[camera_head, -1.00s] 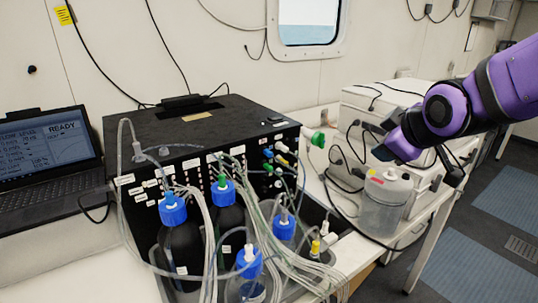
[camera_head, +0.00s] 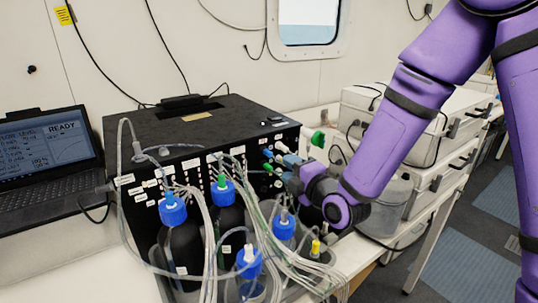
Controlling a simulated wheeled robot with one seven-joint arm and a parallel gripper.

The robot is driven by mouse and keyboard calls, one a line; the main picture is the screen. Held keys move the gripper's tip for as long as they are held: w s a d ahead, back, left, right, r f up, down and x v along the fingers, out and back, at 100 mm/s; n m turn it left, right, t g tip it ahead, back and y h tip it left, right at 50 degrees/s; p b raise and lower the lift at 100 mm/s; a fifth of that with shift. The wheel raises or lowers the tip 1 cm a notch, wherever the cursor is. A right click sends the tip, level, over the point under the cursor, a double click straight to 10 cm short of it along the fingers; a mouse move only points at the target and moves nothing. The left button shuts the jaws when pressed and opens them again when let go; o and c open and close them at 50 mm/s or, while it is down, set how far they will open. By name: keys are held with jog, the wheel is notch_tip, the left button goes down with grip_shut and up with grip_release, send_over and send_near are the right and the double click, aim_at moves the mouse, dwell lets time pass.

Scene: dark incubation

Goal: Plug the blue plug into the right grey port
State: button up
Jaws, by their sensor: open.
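The black box (camera_head: 190,125) stands on the bench with a row of coloured plugs at the right end of its front panel. A small blue plug (camera_head: 267,153) shows there, with a green plug (camera_head: 267,167) just below it. My gripper (camera_head: 286,171) is open at this end of the panel, close to the plugs, reaching in from the right. Its fingertips are small and partly mixed with the plugs and tubes, so I cannot tell whether they touch anything. The grey ports are too small or hidden behind my gripper to make out.
Blue-capped bottles (camera_head: 172,210) and many clear tubes (camera_head: 290,255) crowd the space in front of the box. A laptop (camera_head: 50,165) stands at left. A clear jug (camera_head: 385,205) and white instruments (camera_head: 400,120) stand at right, partly behind my arm.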

aim_at(271, 152)
jog(key=shift+a, duration=0.1)
dwell(0.3)
jog(key=shift+x, duration=4.45)
grip_shut()
jog(key=shift+v, duration=2.95)
